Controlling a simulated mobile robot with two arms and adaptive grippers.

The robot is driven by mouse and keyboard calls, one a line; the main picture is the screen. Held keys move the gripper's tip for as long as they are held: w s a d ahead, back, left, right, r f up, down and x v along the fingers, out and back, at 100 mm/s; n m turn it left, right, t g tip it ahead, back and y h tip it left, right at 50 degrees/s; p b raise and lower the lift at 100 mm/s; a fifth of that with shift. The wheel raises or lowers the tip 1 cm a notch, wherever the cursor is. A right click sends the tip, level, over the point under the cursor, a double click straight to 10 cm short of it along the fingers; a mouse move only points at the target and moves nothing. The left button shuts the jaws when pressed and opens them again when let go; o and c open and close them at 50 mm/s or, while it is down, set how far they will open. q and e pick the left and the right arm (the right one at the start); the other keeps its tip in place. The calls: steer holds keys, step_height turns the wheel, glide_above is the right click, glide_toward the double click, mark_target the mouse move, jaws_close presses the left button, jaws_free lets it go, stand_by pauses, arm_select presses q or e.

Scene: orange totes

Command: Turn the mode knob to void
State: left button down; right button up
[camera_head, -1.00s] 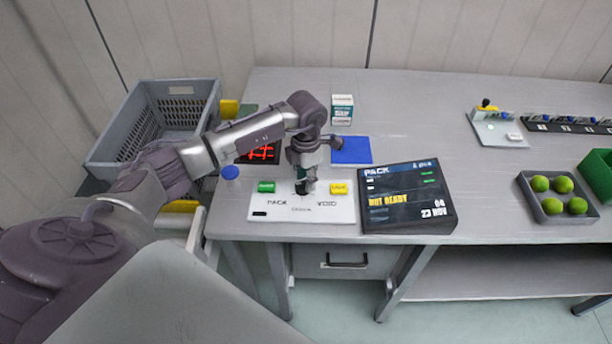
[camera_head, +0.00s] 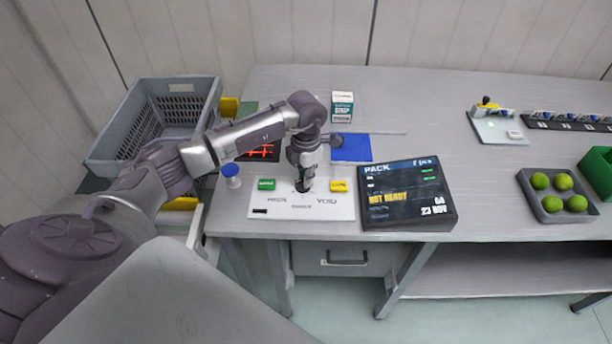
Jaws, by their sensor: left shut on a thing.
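The white control panel (camera_head: 270,208) lies flat near the table's front left edge. It carries the printed words PACK, CHECK and VOID (camera_head: 327,200), a green button (camera_head: 267,184) and a yellow button (camera_head: 339,186). My left gripper (camera_head: 302,188) reaches down onto the panel between the two buttons and is shut on the dark mode knob (camera_head: 301,187). The gripper mostly hides the knob, so I cannot tell where its pointer stands. The display (camera_head: 406,195) to the right reads PACK and NOT READY. My right gripper is not in view.
Behind the panel are a blue mat (camera_head: 352,148) and a small box (camera_head: 342,107). A blue-capped container (camera_head: 231,175) stands left of the panel. A grey crate (camera_head: 110,140) is at the far left. A tray of green fruit (camera_head: 529,178) is at the right. The table between is clear.

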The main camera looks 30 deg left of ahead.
arm_select(q)
steer(key=n, duration=0.3)
steer(key=shift+a+b, duration=0.15)
steer(key=shift+b, duration=0.25)
steer(key=n, duration=0.3)
steer(key=shift+w+a, duration=0.1)
steer(key=n, duration=0.2)
steer(key=shift+a+n+b, duration=0.15)
steer(key=shift+n+b, duration=0.2)
steer(key=shift+n, duration=0.05)
steer(key=n, duration=0.3)
steer(key=shift+a+r+n, duration=0.1)
steer(key=shift+n, duration=0.2)
steer(key=n, duration=0.5)
steer(key=shift+s+a+p, duration=0.15)
steer(key=shift+s+p, duration=0.1)
steer(key=shift+p, duration=0.05)
steer(key=n, duration=0.3)
steer(key=n+p, duration=0.1)
steer(key=n, duration=0.2)
steer(key=shift+s+a, duration=0.1)
steer(key=shift+s, duration=0.1)
steer(key=shift+n, duration=0.3)
